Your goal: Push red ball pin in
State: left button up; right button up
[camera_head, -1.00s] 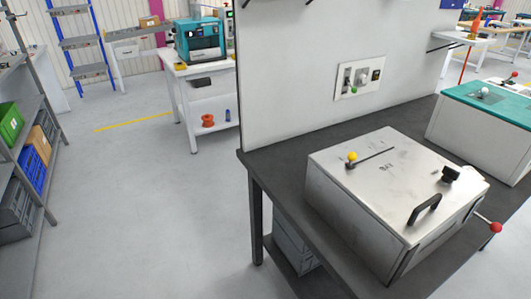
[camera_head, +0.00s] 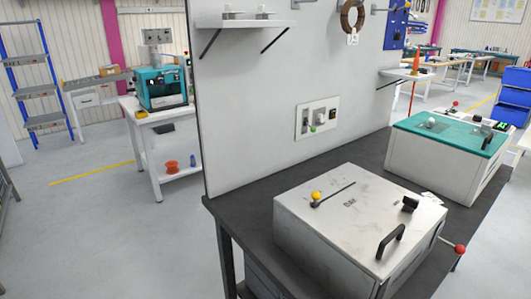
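The red ball (camera_head: 460,249) is the end of a pin that sticks out from the right side of a metal box (camera_head: 330,228). The pin's thin rod shows between the ball and the box wall. The box stands on a dark workbench. Its lid carries a yellow ball knob (camera_head: 316,196) beside a slot, a black handle (camera_head: 391,241) and a small black knob (camera_head: 410,204). Neither of my grippers is in view.
A teal-topped box (camera_head: 447,139) stands behind on the same dark bench (camera_head: 258,205). A white panel (camera_head: 255,110) with a switch plate (camera_head: 317,118) rises behind the metal box. Open floor (camera_head: 110,225) lies left of the bench.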

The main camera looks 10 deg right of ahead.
aim_at(460, 250)
jog(key=z, duration=1.55)
